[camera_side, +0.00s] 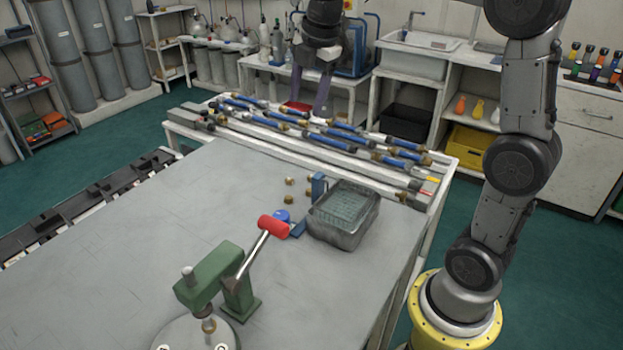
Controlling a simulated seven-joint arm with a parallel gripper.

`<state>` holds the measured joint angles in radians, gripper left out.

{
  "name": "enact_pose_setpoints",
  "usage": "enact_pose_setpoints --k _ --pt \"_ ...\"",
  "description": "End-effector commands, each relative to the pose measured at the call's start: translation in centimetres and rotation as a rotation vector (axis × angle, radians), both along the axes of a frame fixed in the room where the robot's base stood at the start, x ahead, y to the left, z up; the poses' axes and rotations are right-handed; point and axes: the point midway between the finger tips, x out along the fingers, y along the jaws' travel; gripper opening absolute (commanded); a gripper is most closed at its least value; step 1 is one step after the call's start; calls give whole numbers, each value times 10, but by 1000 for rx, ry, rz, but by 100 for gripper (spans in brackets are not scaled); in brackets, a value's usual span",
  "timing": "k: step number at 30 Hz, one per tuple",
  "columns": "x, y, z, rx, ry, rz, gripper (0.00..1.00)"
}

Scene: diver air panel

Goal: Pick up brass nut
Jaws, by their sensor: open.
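Several small brass nuts (290,181) lie loose on the grey table, left of the clear bin and close to a blue fixture. They are too small to make out in detail. My gripper (308,108) is at the top centre, pointing down, high and apart from the nuts. Its two fingers are spread and nothing shows between them. Part of it overlaps the rack of blue hoses in the picture.
A clear bin (344,214) and a blue fixture (318,186) stand beside the nuts. A green press (226,280) with a red-handled lever (273,227) stands nearer. Blue hoses (330,142) with brass ends lie along the rear rack. The table's left part (150,235) is clear.

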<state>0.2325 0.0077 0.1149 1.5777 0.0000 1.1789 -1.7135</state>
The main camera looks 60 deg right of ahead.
Motion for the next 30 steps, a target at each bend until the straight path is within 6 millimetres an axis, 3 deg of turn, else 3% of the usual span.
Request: enact_pose_setpoints --k 3,6,12,18,30 --pt "37 -36 -33 -4 79 46 64" --pt "58 -64 -65 8 132 42 64" --pt "70 -102 -122 49 219 -23 64" --pt "64 -114 -149 68 257 -50 64" --pt "64 -114 -216 68 257 -50 64"
